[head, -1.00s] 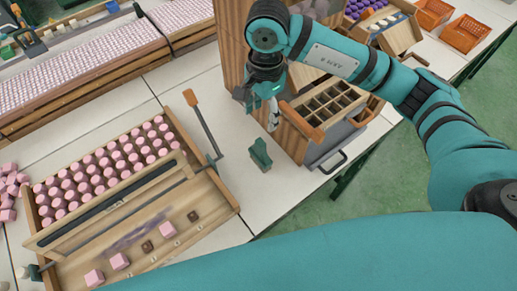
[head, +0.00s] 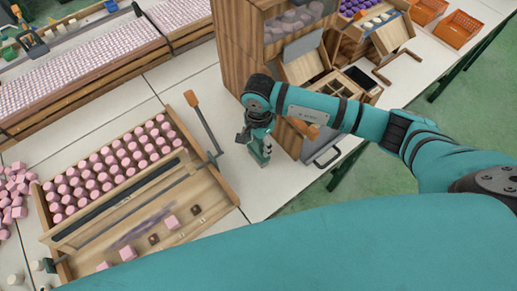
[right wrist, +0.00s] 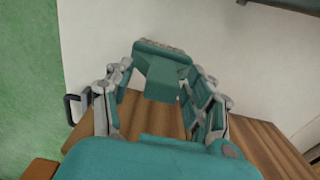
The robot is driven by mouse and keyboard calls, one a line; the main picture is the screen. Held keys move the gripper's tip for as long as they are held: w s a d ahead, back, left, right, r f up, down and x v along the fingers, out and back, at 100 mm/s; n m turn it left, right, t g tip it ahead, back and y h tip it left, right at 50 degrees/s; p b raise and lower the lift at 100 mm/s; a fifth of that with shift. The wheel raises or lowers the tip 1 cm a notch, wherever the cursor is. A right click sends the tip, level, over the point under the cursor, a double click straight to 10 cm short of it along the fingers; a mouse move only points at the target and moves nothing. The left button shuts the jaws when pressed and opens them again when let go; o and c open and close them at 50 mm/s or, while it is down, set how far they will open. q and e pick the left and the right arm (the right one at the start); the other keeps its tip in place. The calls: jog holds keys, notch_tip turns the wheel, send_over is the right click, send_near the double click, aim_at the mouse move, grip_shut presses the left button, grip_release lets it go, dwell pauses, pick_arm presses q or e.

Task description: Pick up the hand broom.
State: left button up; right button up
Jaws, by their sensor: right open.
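The hand broom (right wrist: 164,78) is a small green piece with a grey, bristle-like edge, standing on the pale table. In the right wrist view it shows between the two spread fingers of my right gripper (right wrist: 160,100). The gripper is open, with a finger on each side of the broom; I cannot tell whether they touch it. In the head view my right gripper (head: 260,150) is down over the broom and hides most of it. My left gripper is not in view.
A wooden cabinet (head: 232,50) with open drawers stands close behind and right of my right gripper. A wooden tray (head: 225,185) of pink blocks lies to the left, with an orange-handled lever (head: 203,122) at its side. The table edge is close on the right.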

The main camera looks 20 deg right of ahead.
jog(key=shift+a+f, duration=0.1)
jog(key=shift+f, duration=1.2)
grip_shut()
